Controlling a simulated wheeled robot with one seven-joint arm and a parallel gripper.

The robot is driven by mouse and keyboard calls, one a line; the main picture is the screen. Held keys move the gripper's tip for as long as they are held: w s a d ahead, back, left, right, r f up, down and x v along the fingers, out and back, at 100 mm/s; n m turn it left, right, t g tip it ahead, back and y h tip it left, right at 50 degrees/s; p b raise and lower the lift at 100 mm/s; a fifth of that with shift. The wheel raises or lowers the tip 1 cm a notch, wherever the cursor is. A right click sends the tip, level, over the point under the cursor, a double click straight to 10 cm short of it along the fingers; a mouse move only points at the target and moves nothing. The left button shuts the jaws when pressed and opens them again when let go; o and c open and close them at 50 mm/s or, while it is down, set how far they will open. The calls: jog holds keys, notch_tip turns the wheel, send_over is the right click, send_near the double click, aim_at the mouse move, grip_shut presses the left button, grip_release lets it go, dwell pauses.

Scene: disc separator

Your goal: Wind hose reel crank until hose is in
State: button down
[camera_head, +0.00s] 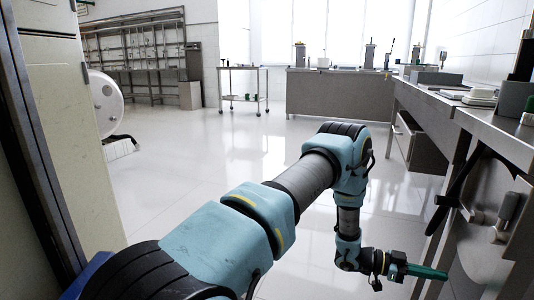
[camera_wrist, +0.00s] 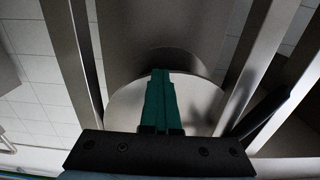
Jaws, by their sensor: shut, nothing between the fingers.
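My gripper (camera_head: 445,274) is shut and empty, its green fingers pointing right towards the side of the metal bench. In the wrist view the closed green fingers (camera_wrist: 161,72) lie in front of a pale round disc (camera_wrist: 205,100) with a grey drum-like body behind it; this may be the reel. I cannot tell whether the fingertips touch it. Under the bench at right in the head view is a grey metal assembly with a dark cylindrical grip (camera_head: 509,207), possibly the crank handle. It stands above and to the right of my gripper. No hose can be made out for sure.
The steel bench (camera_head: 436,102) runs along the right, with its legs close to my gripper. A dark slanting bar (camera_wrist: 262,112) is right of the disc. A white round machine part (camera_head: 105,100) stands at left beside a cream cabinet (camera_head: 65,110). The middle floor is clear.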

jog(key=s+a+f, duration=0.1)
jog(key=s+f, duration=0.2)
jog(key=s, duration=0.1)
jog(key=shift+s+a+f, duration=0.25)
jog(key=shift+a+f, duration=0.1)
jog(key=shift+f, duration=0.1)
dwell(0.3)
jog(key=s+a+f+b, duration=0.2)
jog(key=s+f, duration=0.3)
jog(key=f, duration=0.1)
jog(key=shift+s+f+b, duration=0.15)
jog(key=shift+f+b, duration=0.1)
jog(key=shift+b, duration=0.1)
dwell(0.7)
jog(key=shift+f, duration=0.1)
